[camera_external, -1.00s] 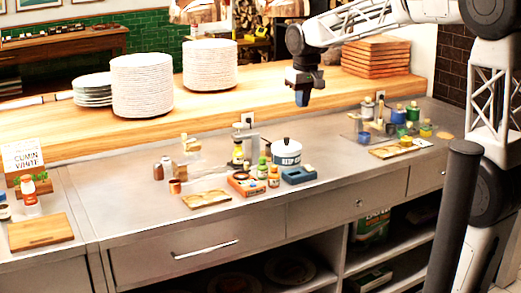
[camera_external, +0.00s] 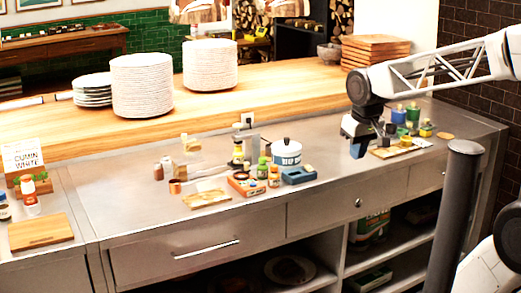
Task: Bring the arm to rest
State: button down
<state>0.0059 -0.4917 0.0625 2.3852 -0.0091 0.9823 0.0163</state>
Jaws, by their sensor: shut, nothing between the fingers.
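My gripper (camera_external: 357,150) hangs at the end of my arm on the right side of the external view, pointing down. It is shut and empty. It appears in front of or above the steel counter (camera_external: 120,210), left of a tray (camera_external: 408,148) with small items. The exact height of the fingertips above the counter is hard to tell. My arm comes in from the right edge and hides part of the counter's back right.
A white pot (camera_external: 287,153), a blue box (camera_external: 298,175), an orange-red box (camera_external: 245,184) and several small bottles stand mid-counter. Green jars (camera_external: 412,113) stand right of my gripper. Plate stacks (camera_external: 142,85) and wooden boards (camera_external: 375,48) sit on the back ledge. The counter's left part is mostly clear.

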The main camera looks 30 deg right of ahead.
jog(key=s+f, duration=0.4)
jog(key=s, duration=0.4)
jog(key=shift+f, duration=0.4)
dwell(0.6)
